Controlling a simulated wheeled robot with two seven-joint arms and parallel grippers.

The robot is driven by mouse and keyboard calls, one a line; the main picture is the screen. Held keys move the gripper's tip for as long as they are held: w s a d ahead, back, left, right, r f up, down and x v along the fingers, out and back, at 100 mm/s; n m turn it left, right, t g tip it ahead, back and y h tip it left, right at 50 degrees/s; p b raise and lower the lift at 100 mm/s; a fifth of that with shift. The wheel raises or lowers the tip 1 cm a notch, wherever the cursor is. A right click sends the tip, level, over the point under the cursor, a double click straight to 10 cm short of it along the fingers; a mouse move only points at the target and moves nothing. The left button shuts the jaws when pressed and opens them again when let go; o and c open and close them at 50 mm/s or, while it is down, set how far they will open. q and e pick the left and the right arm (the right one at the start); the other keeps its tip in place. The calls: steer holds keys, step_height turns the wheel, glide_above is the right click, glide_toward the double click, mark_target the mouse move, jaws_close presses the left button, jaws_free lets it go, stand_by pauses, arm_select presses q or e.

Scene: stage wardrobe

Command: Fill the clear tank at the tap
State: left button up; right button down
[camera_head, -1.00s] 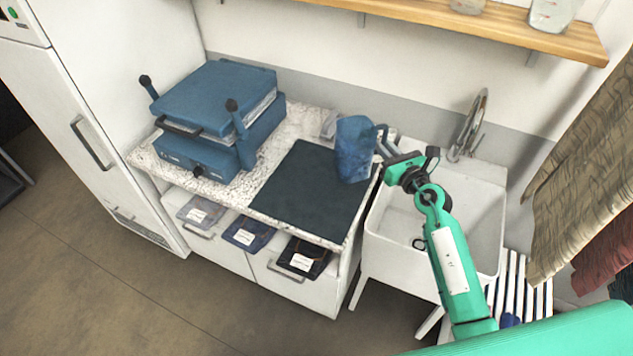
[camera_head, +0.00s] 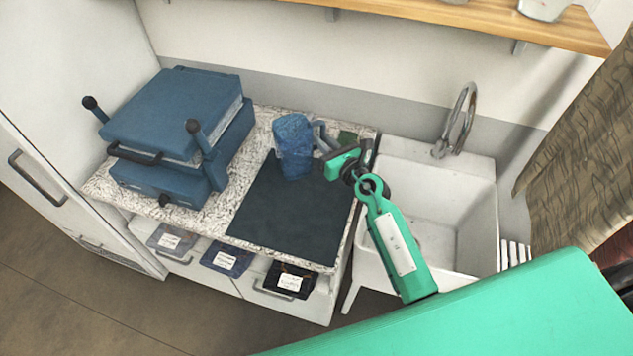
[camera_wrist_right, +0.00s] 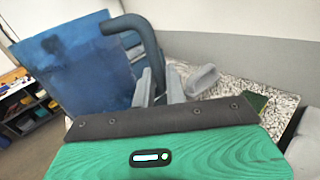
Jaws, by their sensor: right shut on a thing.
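A blue mottled jug-like tank (camera_head: 293,145) with a side handle is at the far edge of the dark mat (camera_head: 290,215). It looks upright, and I cannot tell whether its base touches the mat. My right gripper (camera_head: 325,146) is shut on its handle from the right. The right wrist view shows the tank (camera_wrist_right: 75,70) and its dark curved handle (camera_wrist_right: 140,30) at the fingers (camera_wrist_right: 160,88). Its inside is hidden from me. The curved metal tap (camera_head: 457,120) rises behind the white sink (camera_head: 470,190), to the right. My left gripper is out of view.
A blue case-like machine (camera_head: 175,120) with upright handles fills the counter's left side. A green item (camera_head: 347,138) lies behind my right gripper. A wooden shelf (camera_head: 480,20) runs above. Hanging clothes (camera_head: 575,130) are at right. The sink basin looks empty.

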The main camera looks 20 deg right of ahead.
step_height(320, 180, down, 15)
steer(key=b, duration=0.9)
steer(key=shift+w+r, duration=0.1)
steer(key=shift+r, duration=0.1)
steer(key=shift+d+f+b, duration=0.1)
steer(key=shift+f+b, duration=0.15)
steer(key=shift+b, duration=0.15)
steer(key=shift+f, duration=0.15)
steer(key=c, duration=1.4)
jaws_free()
steer(key=shift+c, duration=0.2)
